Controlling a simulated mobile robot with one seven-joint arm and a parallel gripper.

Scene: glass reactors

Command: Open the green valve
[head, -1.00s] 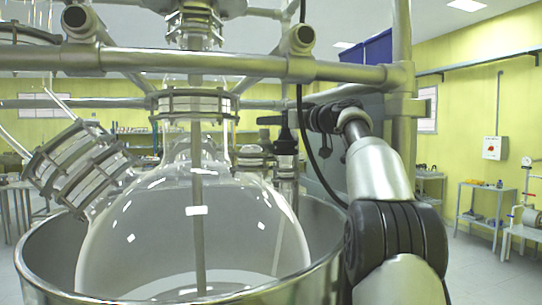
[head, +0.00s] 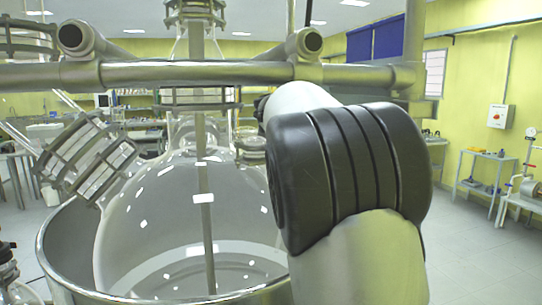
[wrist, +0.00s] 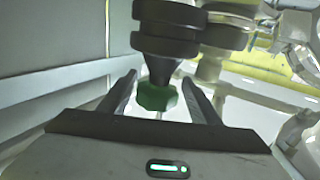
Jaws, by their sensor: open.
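The green valve (wrist: 157,95) is a small green knob below a black round fitting (wrist: 168,30) in the wrist view. My gripper (wrist: 159,81) is open, with one finger to the left and one to the right of the knob. The knob shows between the fingers, with visible gaps on both sides; I cannot tell its exact depth between them. In the head view my arm covers the place where the gripper and the valve are, so neither shows there.
A large glass reactor vessel (head: 160,235) sits in an open metal bath (head: 70,265) left of my arm. A horizontal metal frame pipe (head: 200,73) crosses in front. A pale panel (wrist: 50,40) stands left of the gripper. Open floor (head: 480,260) lies to the right.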

